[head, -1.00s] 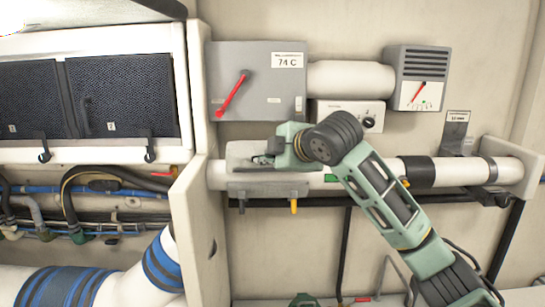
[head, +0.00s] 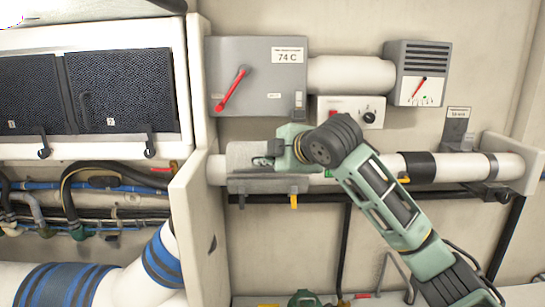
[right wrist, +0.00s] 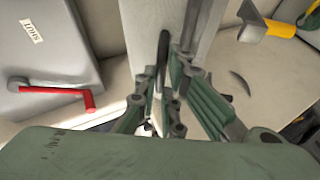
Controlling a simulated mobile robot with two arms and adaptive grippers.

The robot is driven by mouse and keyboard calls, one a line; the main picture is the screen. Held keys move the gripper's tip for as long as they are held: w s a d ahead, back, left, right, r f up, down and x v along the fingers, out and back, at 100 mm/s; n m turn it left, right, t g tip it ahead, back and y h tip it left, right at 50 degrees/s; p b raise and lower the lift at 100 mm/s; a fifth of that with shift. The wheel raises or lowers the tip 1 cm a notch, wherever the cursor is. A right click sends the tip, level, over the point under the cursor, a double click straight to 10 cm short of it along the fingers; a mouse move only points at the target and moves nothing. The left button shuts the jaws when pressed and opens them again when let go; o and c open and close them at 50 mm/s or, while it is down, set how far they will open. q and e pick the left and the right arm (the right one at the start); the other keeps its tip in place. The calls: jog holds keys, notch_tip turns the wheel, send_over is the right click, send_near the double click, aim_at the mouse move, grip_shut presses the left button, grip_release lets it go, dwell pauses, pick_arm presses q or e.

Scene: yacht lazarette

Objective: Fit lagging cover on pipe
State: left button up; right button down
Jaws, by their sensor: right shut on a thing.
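The lagging cover (head: 247,156) is a grey sleeve lying on the white pipe (head: 335,170) at its left end, beside the partition. Its upper part follows the pipe's curve. A lower flap (head: 266,185) hangs along the pipe's underside, with a dark tab and a yellow tab (head: 294,201) below. My right gripper (head: 274,156) is at the front of the cover, shut on it; the fingers hide the spot gripped. In the right wrist view the fingers (right wrist: 163,95) are close together, and what they hold is hard to make out. My left gripper is not in view.
A grey box with a red lever (head: 232,90) and a white control box (head: 350,111) sit just above the pipe. A white partition (head: 197,220) stands close on the left.

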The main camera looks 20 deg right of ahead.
jog(key=shift+f+b, duration=0.45)
jog(key=shift+f, duration=0.55)
jog(key=c, duration=1.8)
grip_release()
jog(key=shift+f, duration=0.2)
jog(key=v, duration=1.2)
